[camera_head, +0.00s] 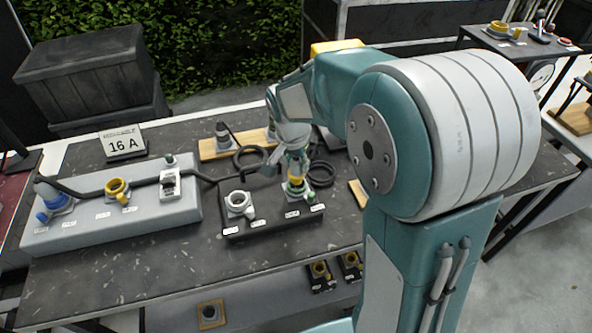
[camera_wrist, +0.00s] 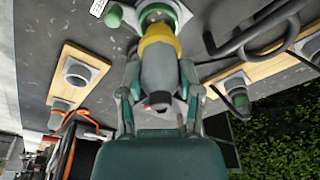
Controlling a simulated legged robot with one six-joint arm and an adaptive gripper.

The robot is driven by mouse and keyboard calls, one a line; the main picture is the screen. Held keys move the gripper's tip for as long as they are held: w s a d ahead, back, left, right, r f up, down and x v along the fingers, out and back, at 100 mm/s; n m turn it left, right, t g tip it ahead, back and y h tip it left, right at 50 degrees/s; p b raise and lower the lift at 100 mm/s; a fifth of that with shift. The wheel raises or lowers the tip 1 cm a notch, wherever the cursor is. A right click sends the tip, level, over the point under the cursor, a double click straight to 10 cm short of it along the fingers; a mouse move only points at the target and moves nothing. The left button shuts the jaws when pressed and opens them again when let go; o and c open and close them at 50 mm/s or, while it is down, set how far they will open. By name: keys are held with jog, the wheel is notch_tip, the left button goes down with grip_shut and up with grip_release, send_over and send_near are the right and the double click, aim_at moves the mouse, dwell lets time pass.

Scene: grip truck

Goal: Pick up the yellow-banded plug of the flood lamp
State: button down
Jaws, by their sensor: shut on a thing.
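The yellow-banded plug (camera_wrist: 159,48) is between the two fingers of my gripper (camera_wrist: 160,85) in the wrist view, and the fingers are shut on it. Its yellow band faces a round socket with a green rim (camera_wrist: 160,14); whether the plug is seated in it or just at it I cannot tell. In the head view, the plug (camera_head: 295,181) is upright at the right end of the dark socket block (camera_head: 270,222), with my gripper (camera_head: 291,160) above it. My fingers partly hide the plug's body.
A grey block (camera_head: 110,226) with a blue plug (camera_head: 53,197) and a yellow-ringed socket (camera_head: 117,189) stands at the left. Black cable loops (camera_head: 321,174) lie behind the dark block. A "16 A" sign (camera_head: 123,142) stands at the back left. The front of the table is clear.

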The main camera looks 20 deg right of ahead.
jog(key=s+a+r, duration=0.5)
jog(key=s+r, duration=0.5)
jog(key=s, duration=0.3)
notch_tip(320, 180, up, 7)
jog(key=shift+f, duration=0.15)
jog(key=shift+w+d+f, duration=0.1)
jog(key=shift+w+f, duration=0.1)
jog(key=shift+w, duration=0.15)
